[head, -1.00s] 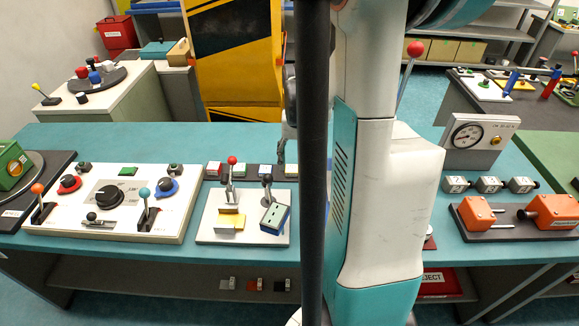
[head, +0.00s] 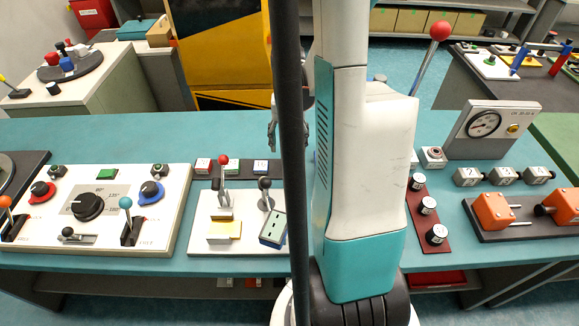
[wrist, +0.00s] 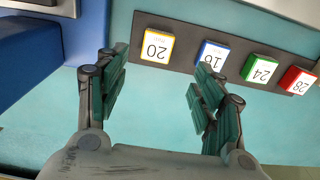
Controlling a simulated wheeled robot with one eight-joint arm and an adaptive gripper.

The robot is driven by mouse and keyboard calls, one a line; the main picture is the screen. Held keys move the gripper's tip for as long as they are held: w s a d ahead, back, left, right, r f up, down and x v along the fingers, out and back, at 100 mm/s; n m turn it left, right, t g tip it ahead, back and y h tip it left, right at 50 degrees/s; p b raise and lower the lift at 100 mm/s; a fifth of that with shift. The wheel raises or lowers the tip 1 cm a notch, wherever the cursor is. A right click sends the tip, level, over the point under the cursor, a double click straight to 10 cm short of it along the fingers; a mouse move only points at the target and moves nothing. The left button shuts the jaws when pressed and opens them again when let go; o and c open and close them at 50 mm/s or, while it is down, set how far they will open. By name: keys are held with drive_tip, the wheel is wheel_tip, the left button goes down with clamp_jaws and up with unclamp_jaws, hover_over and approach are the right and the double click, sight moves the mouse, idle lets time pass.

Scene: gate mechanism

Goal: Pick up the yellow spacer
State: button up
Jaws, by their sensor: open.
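The likely yellow spacer is a small block with a white top marked 20 and a yellow edge (wrist: 157,46). It sits at the left end of a dark strip in the wrist view. In the head view that end of the strip is hidden behind the black pole and my arm. My gripper (wrist: 160,78) is open and empty, its fingers apart, with the yellow spacer beyond the fingertips and roughly between them. In the head view my gripper (head: 273,128) shows partly beside the pole, above the bench behind the strip.
Blue (wrist: 212,55), green (wrist: 259,68) and red (wrist: 298,80) blocks share the strip. A dial panel (head: 40,245) is left; a gauge (head: 492,130) is right.

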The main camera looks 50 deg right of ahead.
sight(290, 163)
drive_tip(key=f+b, duration=0.1)
drive_tip(key=f, duration=0.3)
drive_tip(key=f+b, duration=0.2)
drive_tip(key=f, duration=0.2)
drive_tip(key=shift+s+f, duration=0.2)
drive_tip(key=shift+f, duration=0.15)
drive_tip(key=c, duration=1.2)
